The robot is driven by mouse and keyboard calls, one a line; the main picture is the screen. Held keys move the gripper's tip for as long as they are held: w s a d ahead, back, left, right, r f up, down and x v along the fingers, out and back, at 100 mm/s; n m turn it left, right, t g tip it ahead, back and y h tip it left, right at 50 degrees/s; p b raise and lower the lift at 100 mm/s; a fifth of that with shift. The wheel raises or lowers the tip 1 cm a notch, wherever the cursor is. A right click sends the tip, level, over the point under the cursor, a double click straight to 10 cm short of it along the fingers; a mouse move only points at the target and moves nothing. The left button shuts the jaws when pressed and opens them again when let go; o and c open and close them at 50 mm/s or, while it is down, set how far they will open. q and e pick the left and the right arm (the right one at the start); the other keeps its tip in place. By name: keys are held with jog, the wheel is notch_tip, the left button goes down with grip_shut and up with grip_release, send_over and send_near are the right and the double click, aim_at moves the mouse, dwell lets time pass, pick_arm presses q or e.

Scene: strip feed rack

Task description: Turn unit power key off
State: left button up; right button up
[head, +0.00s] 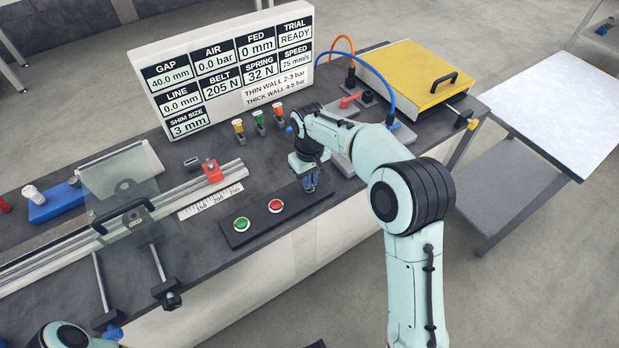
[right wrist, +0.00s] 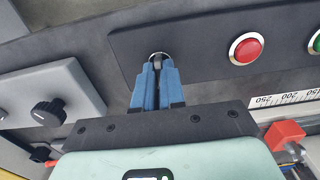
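The unit power key (right wrist: 158,58) is a small grey key in a round metal lock on the dark control panel (head: 290,208). My right gripper (head: 311,186) points down at the right end of this panel and hides the key in the head view. In the right wrist view its blue fingers (right wrist: 158,72) are close together with the key between their tips, and they look shut on it.
A red button (head: 276,206) and a green button (head: 242,224) sit left of the gripper on the same panel. The display board (head: 222,70) reads READY. A red stop block (head: 212,171) sits on the rail, and a yellow-topped unit (head: 405,70) stands behind my right arm.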

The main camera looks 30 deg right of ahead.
pick_arm(q)
jog(key=shift+r, duration=0.2)
pick_arm(e)
jog(key=shift+m, duration=0.4)
grip_shut()
jog(key=m+p, duration=0.1)
jog(key=m, duration=0.2)
jog(key=shift+r+m, duration=0.1)
jog(key=shift+m, duration=0.3)
jog(key=m+p, duration=0.1)
jog(key=m, duration=0.3)
jog(key=shift+m, duration=0.3)
jog(key=m+p, duration=0.1)
jog(key=m, duration=0.3)
jog(key=shift+m, duration=0.3)
pick_arm(q)
jog(key=shift+w+r+p, duration=0.2)
jog(key=shift+w+r, duration=0.35)
jog(key=shift+r, duration=0.25)
jog(key=shift+w+r+p, duration=0.2)
jog(key=shift+w+r, duration=0.3)
jog(key=shift+r, duration=0.35)
jog(key=shift+w+r+p, duration=0.2)
jog(key=shift+w+r, duration=0.35)
jog(key=shift+r, duration=0.25)
pick_arm(e)
jog(key=shift+m, duration=2.1)
jog(key=o, duration=0.6)
grip_release()
